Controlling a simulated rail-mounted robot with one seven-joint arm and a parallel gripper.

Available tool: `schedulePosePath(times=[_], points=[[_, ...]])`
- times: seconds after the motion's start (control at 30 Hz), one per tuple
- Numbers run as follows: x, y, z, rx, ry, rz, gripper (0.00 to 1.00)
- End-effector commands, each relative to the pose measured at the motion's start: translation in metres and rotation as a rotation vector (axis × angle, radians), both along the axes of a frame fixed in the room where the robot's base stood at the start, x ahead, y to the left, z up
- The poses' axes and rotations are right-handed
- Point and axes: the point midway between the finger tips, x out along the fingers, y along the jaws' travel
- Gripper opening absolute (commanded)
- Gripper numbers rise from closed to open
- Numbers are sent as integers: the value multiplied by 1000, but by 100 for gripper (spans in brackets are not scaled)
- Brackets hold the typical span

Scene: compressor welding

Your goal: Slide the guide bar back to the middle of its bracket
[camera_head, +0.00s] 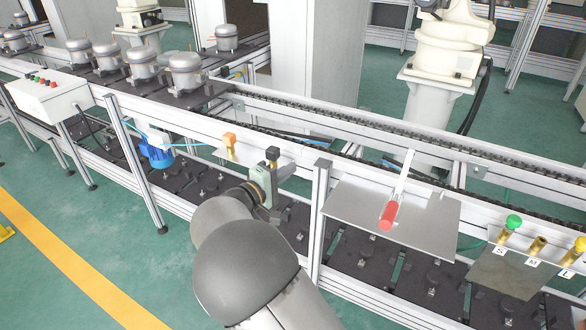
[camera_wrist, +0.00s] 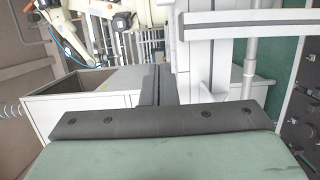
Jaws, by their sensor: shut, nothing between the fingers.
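I cannot surely tell which part is the guide bar or its bracket. My gripper (camera_head: 273,155) is at the near side of the conveyor, by its side rail, with its green-grey body at the end of my arm. In the wrist view its green body and dark screwed strip fill the bottom, and the dark fingers (camera_wrist: 158,85) point ahead, together, with nothing seen between them. A pale profile (camera_wrist: 190,65) stands just right of the fingers, with a pale crosspiece (camera_wrist: 250,23) running right. I cannot tell whether the fingers touch it.
A red-handled tool (camera_head: 389,216) lies on a grey plate (camera_head: 345,205) right of my gripper. An orange-topped brass piece (camera_head: 229,141) stands to the left. Compressors (camera_head: 186,72) sit on the conveyor at upper left. Brass pieces with green and yellow tops stand on a labelled plate (camera_head: 505,275) at right.

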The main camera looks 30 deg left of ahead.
Motion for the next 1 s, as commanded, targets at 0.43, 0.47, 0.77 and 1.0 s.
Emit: schedulePosePath(times=[0.43, 0.47, 0.77, 1.0], points=[[88, -29, 1, 0, 3, -5, 0], [85, -35, 2, 0, 3, -4, 0], [82, -65, 0, 1, 4, -2, 0], [82, -67, 0, 1, 4, -2, 0]])
